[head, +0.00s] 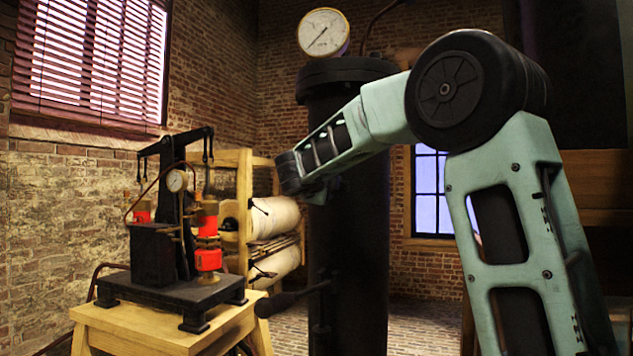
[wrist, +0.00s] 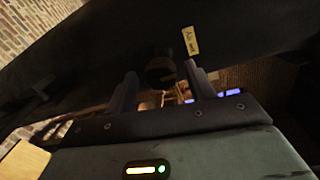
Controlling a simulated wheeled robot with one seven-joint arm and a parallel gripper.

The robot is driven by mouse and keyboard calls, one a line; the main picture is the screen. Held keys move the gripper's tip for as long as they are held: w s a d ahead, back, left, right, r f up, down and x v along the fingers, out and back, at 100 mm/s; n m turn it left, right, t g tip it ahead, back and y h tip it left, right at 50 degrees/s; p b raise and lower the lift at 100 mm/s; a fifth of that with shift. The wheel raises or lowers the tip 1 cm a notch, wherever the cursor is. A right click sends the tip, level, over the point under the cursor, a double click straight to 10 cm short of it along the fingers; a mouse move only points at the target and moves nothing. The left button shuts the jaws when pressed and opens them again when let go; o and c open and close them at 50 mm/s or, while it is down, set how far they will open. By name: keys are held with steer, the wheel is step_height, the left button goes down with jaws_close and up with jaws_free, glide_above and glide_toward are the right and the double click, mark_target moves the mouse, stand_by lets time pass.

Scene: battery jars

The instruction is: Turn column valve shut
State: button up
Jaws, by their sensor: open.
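The column (head: 347,270) is a tall dark cylinder in the middle of the head view. It fills much of the wrist view as a dark band. In the wrist view a dark round knob (wrist: 159,72), seemingly the valve, shows on the column beside a small pale paper tag (wrist: 190,41). My gripper (wrist: 160,82) is open, with one finger either side of the knob in the picture. I cannot tell whether they touch it. In the head view my arm crosses in front of the column, and the fingers cannot be made out.
A dark lever with a knob (head: 266,306) juts left from the column, low down. A round gauge (head: 323,33) tops the column. At left a wooden table (head: 160,330) bears a black apparatus (head: 155,255) with red jars. A wooden rack (head: 243,185) holds pale rolls.

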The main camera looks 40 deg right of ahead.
steer(key=b+v, duration=0.2)
steer(key=v, duration=1.3)
steer(key=shift+a, duration=0.25)
steer(key=shift+s, duration=0.15)
